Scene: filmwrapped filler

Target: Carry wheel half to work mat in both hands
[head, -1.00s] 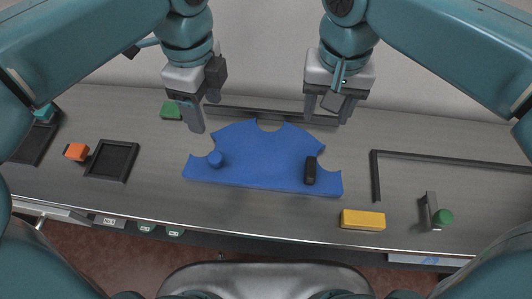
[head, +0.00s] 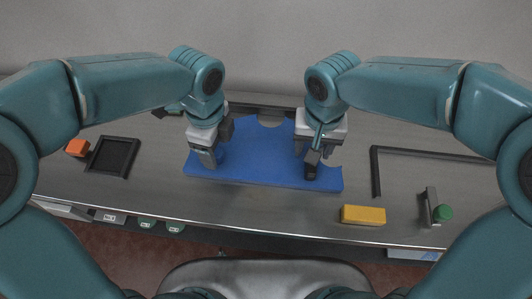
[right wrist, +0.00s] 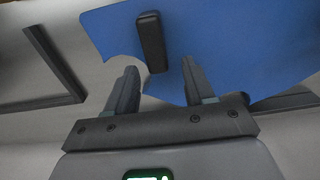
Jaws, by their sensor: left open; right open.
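A flat blue piece with scalloped edges (head: 258,165), apparently the wheel half, lies on the grey table; it also fills the upper right wrist view (right wrist: 225,35). A black upright grip (right wrist: 151,40) stands on its right part. My open right gripper (head: 311,156) is over this grip in the head view. In the right wrist view, its spread fingers (right wrist: 159,66) point at the grip, which lies in line with the gap. I cannot clearly identify the work mat.
A dark L-shaped edging (head: 376,170) bounds bare table at the right. A yellow block (head: 363,215) and a green knob on a metal bracket (head: 442,213) are near the front edge. At left are a black square tray (head: 112,156) and an orange cube (head: 77,147).

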